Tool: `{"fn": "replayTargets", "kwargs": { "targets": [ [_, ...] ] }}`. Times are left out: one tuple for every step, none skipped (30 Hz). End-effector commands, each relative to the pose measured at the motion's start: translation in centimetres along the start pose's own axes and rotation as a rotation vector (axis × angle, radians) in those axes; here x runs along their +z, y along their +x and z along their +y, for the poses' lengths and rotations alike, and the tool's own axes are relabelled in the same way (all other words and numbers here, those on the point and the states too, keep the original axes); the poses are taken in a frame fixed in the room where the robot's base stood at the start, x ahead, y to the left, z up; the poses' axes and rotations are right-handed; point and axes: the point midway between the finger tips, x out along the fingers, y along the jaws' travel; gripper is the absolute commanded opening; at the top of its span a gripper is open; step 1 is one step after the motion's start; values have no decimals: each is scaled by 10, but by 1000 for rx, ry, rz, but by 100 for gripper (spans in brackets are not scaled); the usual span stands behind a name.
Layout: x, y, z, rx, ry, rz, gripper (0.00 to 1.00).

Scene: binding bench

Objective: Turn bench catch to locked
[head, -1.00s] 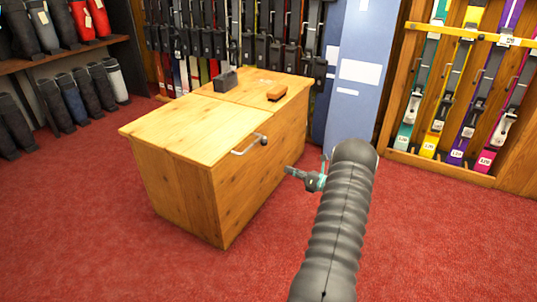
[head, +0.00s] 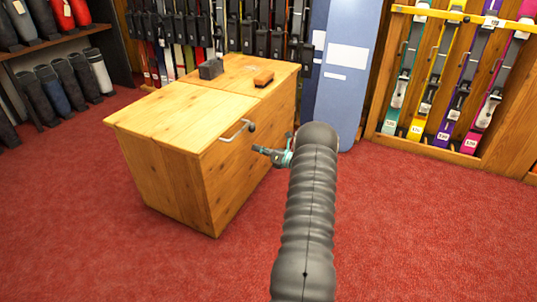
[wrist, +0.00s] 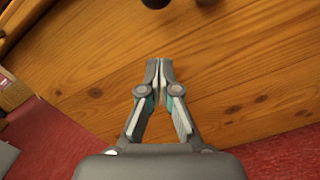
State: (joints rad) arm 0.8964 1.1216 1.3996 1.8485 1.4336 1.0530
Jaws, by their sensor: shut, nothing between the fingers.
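The bench catch (head: 236,132) is a bent metal lever with a dark round end, on the upper part of the wooden bench's right-hand side. In the wrist view, dark rounded shapes at the top edge (wrist: 155,3) may be part of it; most of it is out of that frame. My gripper (head: 258,150) is just right of and below the catch in the head view, apart from it. In the wrist view my gripper (wrist: 160,64) has its fingertips together with nothing between them, in front of the bench's wood face (wrist: 240,60).
Ski racks (head: 455,80) stand at the right, boots on shelves (head: 60,85) at the left. Red carpet (head: 420,230) is clear to the right and in front.

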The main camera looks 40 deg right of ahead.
Motion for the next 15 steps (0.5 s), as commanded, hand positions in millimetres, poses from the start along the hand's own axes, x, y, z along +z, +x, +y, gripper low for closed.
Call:
{"fn": "replayTargets", "kwargs": {
  "targets": [
    [0, 9, 0, 3, -1, 1, 0],
    [9, 7, 0, 1, -5, -2, 0],
    [15, 8, 0, 0, -4, -2, 0],
    [19, 9, 0, 0, -4, -1, 0],
    [22, 10, 0, 0, -3, -1, 0],
    [26, 11, 0, -1, -2, -1, 0],
    [28, 12, 0, -1, -2, -1, 0],
    [31, 12, 0, 0, -2, 0, 0],
    [33, 13, 0, 0, -2, 0, 0],
    [35, 14, 0, 0, -1, 0, 0],
    [36, 14, 0, 0, 0, 0, 0],
    [38, 14, 0, 0, 0, 0, 0],
    [38, 14, 0, 0, 0, 0, 0],
    [39, 15, 0, 1, 0, 0, 0],
    [39, 15, 0, 1, 1, 0, 0]
  ]
}}
